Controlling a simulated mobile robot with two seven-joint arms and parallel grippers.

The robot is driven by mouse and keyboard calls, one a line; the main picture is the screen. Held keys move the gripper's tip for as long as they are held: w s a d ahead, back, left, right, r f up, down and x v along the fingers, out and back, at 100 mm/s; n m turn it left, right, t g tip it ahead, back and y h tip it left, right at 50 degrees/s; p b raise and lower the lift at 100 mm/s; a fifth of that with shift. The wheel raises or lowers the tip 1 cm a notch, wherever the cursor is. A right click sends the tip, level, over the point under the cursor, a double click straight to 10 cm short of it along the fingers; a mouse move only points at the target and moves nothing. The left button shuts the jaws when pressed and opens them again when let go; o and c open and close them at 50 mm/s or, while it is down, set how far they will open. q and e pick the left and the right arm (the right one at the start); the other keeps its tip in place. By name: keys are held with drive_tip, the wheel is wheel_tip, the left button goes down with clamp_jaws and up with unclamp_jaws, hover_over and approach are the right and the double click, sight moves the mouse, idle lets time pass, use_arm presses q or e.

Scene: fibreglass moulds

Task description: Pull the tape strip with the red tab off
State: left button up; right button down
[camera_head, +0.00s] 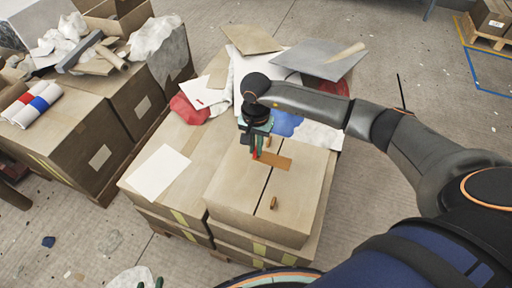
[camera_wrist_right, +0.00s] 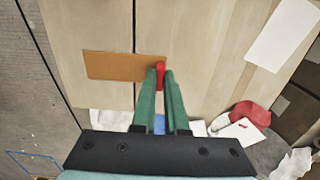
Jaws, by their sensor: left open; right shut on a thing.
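The brown tape strip (camera_head: 277,161) lies across the dark seam on top of a cardboard box (camera_head: 232,197). It also shows in the right wrist view (camera_wrist_right: 112,66). Its red tab (camera_wrist_right: 160,72) stands at the strip's end, between the green fingertips of my right gripper (camera_wrist_right: 160,80). My right gripper (camera_head: 257,151) reaches down over the box and is shut on the tab, whose lower part shows red in the head view (camera_head: 256,154).
A small brown piece (camera_head: 273,203) stands on the box near the front. A white sheet (camera_head: 158,172) lies on the neighbouring box. Cloths, papers and a grey panel (camera_head: 318,57) lie behind. More boxes (camera_head: 75,135) stand at left. Floor in front is mostly clear.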

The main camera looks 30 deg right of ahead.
drive_tip(key=shift+r+p, duration=1.05)
drive_tip(key=shift+r, duration=1)
